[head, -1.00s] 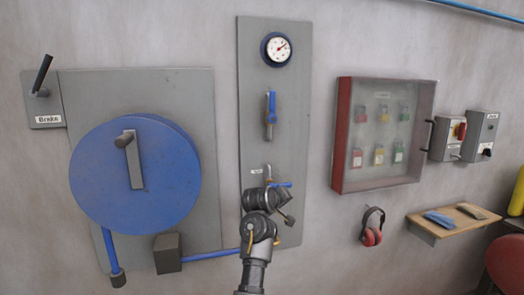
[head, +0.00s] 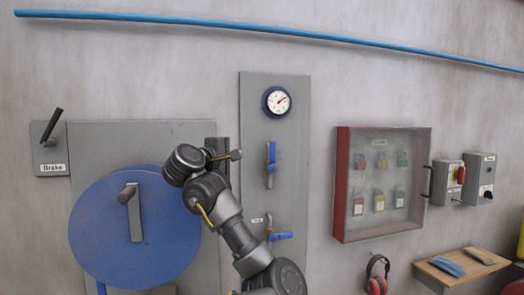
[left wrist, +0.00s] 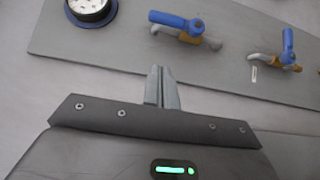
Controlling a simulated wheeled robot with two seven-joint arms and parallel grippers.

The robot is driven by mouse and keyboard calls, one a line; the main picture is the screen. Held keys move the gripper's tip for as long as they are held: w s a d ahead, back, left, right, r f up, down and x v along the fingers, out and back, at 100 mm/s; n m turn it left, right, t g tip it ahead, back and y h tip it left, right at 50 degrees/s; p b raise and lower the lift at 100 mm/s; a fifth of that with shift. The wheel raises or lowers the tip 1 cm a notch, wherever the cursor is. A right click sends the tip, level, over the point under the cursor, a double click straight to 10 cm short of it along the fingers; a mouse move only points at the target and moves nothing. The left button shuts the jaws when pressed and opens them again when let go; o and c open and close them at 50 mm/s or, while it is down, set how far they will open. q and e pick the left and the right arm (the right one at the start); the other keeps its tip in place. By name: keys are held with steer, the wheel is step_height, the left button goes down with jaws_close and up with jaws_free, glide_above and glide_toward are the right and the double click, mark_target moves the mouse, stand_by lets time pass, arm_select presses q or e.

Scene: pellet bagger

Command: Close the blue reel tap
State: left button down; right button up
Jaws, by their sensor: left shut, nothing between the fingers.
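Two blue-handled taps sit on the tall grey panel (head: 300,105). The upper tap (head: 271,152) has its handle upright, along its pipe. The lower tap (head: 281,236), beside a small label I cannot read, has its handle lying sideways across its pipe. In the left wrist view the upper tap (left wrist: 178,20) is near the middle top and the lower tap (left wrist: 288,42) at the right. My left gripper (head: 237,155) is shut and empty, left of the panel and up from the lower tap, touching neither tap. Its closed fingers (left wrist: 159,78) show in the wrist view.
A blue reel (head: 100,235) with a crank is at left, partly behind my arm. A brake lever (head: 52,125) is beyond it. A gauge (head: 276,101) tops the panel. A red-framed lock cabinet (head: 343,185) hangs at right; bare wall lies between.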

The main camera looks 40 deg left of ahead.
arm_select(q)
steer(key=p, duration=0.3)
glide_toward(269, 151)
steer(key=w+a, duration=0.3)
steer(key=a, duration=0.1)
steer(key=shift+w+d+r+p, duration=0.2)
steer(key=shift+w+d+p, duration=0.85)
steer(key=shift+w, duration=0.1)
steer(key=shift+w+d, duration=0.3)
steer(key=shift+f, duration=0.15)
steer(key=shift+a, duration=0.1)
